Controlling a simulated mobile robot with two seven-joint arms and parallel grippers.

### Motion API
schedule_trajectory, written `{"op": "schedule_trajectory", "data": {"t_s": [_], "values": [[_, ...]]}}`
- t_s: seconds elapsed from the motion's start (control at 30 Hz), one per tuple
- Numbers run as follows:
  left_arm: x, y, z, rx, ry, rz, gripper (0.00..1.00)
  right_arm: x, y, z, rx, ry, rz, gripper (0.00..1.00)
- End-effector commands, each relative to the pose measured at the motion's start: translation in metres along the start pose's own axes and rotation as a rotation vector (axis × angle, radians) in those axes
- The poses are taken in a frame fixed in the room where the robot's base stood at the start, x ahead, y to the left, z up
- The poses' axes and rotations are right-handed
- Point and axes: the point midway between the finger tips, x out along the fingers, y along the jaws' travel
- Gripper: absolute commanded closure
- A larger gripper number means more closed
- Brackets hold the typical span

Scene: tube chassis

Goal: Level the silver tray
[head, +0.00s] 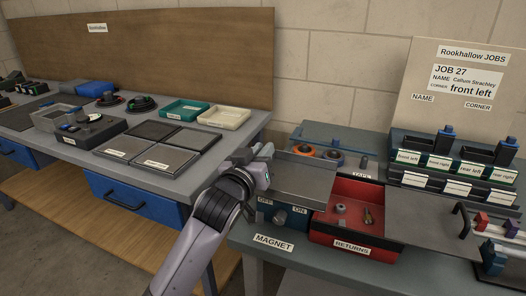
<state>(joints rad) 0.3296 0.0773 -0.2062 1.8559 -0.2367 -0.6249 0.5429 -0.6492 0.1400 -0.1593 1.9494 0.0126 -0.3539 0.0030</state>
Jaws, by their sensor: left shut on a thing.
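My left gripper (264,168) comes in from the lower left. It is shut at the left edge of a flat grey metal tray (304,178), apparently gripping that edge, though the fingers hide the contact. The tray lies over the block with the OFF and ON knob (281,217), labelled MAGNET. I cannot tell whether the tray rests on the block or is tilted. My right gripper is not in view.
A red RETURNS bin (352,212) with small metal parts stands just right of the tray. Labelled racks (455,170) and a job board (465,85) are at the right. The left bench (190,150) holds flat plates, green and cream trays and a dark box.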

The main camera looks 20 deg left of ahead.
Motion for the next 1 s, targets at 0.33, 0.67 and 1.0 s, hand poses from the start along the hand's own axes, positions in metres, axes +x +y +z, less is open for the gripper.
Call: {"op": "schedule_trajectory", "data": {"t_s": [0.33, 0.67, 1.0], "values": [[-0.001, 0.003, 0.008, -0.007, -0.015, 0.007, 1.00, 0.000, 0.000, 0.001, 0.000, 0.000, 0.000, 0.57], [0.000, 0.001, 0.004, -0.003, -0.007, 0.003, 0.63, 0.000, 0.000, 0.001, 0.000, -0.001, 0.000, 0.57], [-0.026, 0.001, 0.004, -0.003, -0.006, 0.002, 0.63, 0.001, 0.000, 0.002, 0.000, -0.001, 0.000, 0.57]]}}
